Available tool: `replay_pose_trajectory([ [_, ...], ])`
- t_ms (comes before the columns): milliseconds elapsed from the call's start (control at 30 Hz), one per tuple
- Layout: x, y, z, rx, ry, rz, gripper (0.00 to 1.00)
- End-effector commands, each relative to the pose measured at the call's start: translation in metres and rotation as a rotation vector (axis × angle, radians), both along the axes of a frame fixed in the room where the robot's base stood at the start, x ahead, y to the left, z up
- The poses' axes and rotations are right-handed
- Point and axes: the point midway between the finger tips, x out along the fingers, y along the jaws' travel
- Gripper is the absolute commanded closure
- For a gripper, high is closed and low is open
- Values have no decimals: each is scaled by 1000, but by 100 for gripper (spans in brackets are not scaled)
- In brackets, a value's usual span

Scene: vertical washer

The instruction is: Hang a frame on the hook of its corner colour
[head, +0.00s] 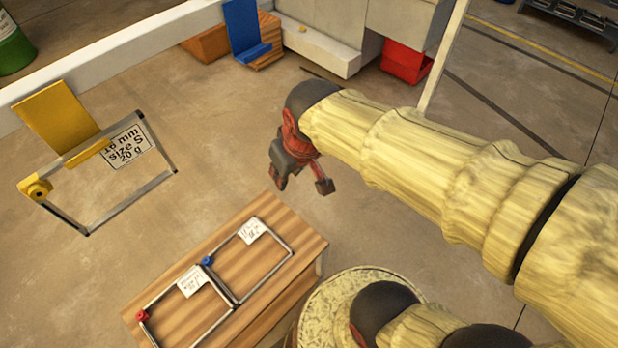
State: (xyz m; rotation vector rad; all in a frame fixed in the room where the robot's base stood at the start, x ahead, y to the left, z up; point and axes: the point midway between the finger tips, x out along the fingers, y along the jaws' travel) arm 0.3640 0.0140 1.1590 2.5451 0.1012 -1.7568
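A yellow hook plate (53,117) is at the left. A metal frame with a yellow corner (142,197) and a white label hangs at its lip. A blue hook (241,25) at the top has nothing on it. Two metal frames lie on the wooden box: one with a red corner (191,339) at the left, and one with a blue corner (276,271) at the right. They touch or overlap; I cannot tell which. My gripper (302,186) is open and empty, in the air above and beyond the box.
The wooden box (312,246) stands at the front. A white beam (112,50) crosses the upper left. A red bin-like object (404,62) sits by the grey cabinet (405,18). A green drum (14,48) is at the left edge. Floor between box and hooks is clear.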

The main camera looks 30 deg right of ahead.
Motion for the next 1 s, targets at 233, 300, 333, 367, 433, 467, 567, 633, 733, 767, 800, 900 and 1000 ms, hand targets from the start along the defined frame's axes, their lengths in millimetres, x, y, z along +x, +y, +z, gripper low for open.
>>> replay_pose_trajectory([
  [233, -56, -11, 43, 5, -110, -65, 76],
  [300, -64, -13, 47, 6, -122, -75, 76],
  [333, -66, -13, 48, 6, -126, -77, 76],
  [367, -67, -14, 49, 6, -128, -79, 76],
  [433, -69, -14, 49, 7, -130, -83, 76],
  [467, -69, -14, 49, 7, -130, -83, 76],
  [567, -69, -14, 49, 7, -129, -81, 76],
  [633, -69, -14, 49, 7, -129, -81, 76],
  [733, -69, -14, 50, 7, -129, -81, 76],
  [767, -69, -14, 50, 7, -129, -81, 74],
  [800, -68, -14, 50, 7, -129, -81, 73],
  [900, -68, -14, 49, 7, -129, -81, 73],
  [1000, -68, -13, 49, 7, -129, -79, 73],
])
